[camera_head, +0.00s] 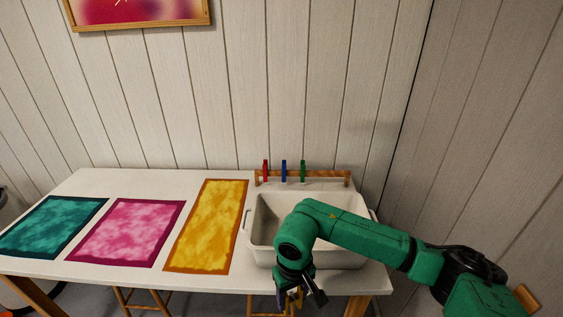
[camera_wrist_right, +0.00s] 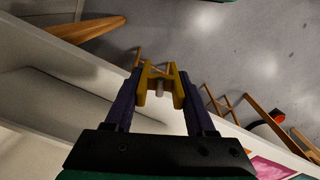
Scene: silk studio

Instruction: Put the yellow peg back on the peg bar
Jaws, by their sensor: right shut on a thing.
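The yellow peg (camera_wrist_right: 147,84) is held between the two fingers of my right gripper (camera_wrist_right: 160,92), seen in the right wrist view. In the head view my right gripper (camera_head: 292,298) points down in front of the table's front edge, near the white basin, and mostly hides the peg. The wooden peg bar (camera_head: 327,178) stands behind the basin at the back of the table. A red peg (camera_head: 265,170), a blue peg (camera_head: 284,170) and a green peg (camera_head: 303,171) sit upright on its left and middle part. My left gripper is not in view.
The white basin (camera_head: 262,225) stands on the table's right end, partly behind my right arm. Teal (camera_head: 50,227), pink (camera_head: 125,232) and yellow (camera_head: 207,225) dyed cloths lie flat on the white table (camera_head: 130,184). A wall stands close behind the table.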

